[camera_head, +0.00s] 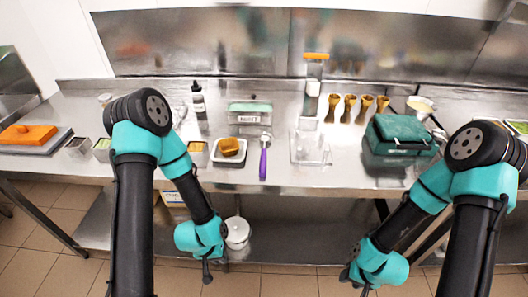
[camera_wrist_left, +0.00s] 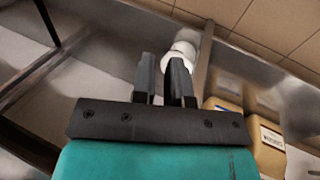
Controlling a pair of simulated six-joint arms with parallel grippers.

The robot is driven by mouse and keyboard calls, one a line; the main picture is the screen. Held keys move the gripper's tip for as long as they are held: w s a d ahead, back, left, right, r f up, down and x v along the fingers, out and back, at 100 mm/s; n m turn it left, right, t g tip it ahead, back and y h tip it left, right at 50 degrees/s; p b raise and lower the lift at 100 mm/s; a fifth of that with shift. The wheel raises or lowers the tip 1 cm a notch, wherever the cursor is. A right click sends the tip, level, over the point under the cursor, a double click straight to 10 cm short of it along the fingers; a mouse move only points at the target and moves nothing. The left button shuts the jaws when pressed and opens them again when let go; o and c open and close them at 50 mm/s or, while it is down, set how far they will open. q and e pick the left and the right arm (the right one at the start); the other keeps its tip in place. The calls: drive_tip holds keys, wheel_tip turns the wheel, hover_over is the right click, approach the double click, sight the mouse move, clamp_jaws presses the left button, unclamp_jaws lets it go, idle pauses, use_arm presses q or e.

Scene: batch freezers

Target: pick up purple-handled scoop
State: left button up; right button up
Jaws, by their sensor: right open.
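The purple-handled scoop (camera_head: 264,157) lies on the steel counter, its purple handle pointing toward the front edge and its metal head toward the back. My left gripper (camera_head: 207,272) hangs below and in front of the counter, left of the scoop and apart from it. In the left wrist view its two dark fingers (camera_wrist_left: 161,75) stand apart with nothing between them. My right gripper (camera_head: 354,282) is also low in front of the counter, right of the scoop, open and empty. The scoop does not show in the left wrist view.
A white tray with a brown block (camera_head: 229,147) sits just left of the scoop, and a clear container (camera_head: 310,148) to its right. A labelled box (camera_head: 250,112) stands behind. A teal case (camera_head: 400,138) is further right. A white tub (camera_head: 237,232) is below the counter.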

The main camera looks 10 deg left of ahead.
idle(0.3)
use_arm(q)
drive_tip(key=o, duration=0.7)
drive_tip(key=shift+o, duration=0.2)
